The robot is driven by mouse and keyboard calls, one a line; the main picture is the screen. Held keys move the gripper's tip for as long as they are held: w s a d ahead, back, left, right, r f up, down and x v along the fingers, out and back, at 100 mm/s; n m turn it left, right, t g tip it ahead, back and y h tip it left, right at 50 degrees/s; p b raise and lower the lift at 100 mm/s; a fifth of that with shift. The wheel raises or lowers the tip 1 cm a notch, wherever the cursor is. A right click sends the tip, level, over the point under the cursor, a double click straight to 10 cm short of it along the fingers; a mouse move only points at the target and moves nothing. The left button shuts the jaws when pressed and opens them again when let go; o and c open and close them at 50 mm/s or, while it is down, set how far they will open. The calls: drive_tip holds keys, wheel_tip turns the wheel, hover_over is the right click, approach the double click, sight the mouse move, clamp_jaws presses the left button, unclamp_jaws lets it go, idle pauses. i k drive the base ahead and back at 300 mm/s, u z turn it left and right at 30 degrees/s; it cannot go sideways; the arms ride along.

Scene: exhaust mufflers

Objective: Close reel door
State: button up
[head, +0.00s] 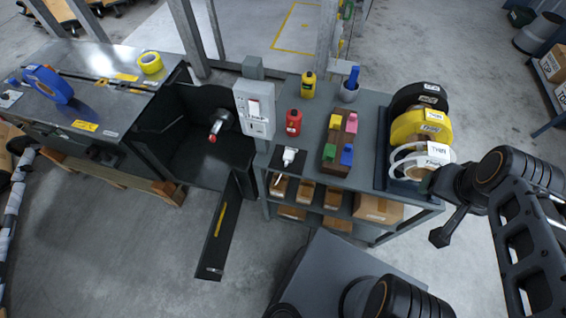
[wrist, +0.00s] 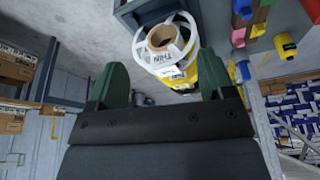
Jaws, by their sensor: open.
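The reel door (head: 222,232) is a long dark panel with a yellow strip. It stands swung open, reaching out over the floor in front of the black reel compartment (head: 185,160). Inside the compartment a spindle (head: 220,122) shows with no reel on it. My gripper (wrist: 160,82) is open and empty, its two green fingers apart in the wrist view. In the head view my arm is at the right, beside the reel rack and far from the door. The wrist view does not show the door.
A white reel (wrist: 162,45) and a yellow reel (head: 422,127) stand on the grey bench with a black reel (head: 420,97). Bottles and coloured blocks (head: 340,140) are also there. Floor around the door is clear.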

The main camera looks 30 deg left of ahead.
sight(213, 259)
drive_tip(key=k, duration=0.5)
drive_tip(key=u, duration=0.6)
drive_tip(key=i, duration=0.35)
drive_tip(key=u, duration=0.9)
drive_tip(key=k, duration=1.15)
drive_tip(key=u, duration=1.15)
drive_tip(key=i, duration=0.5)
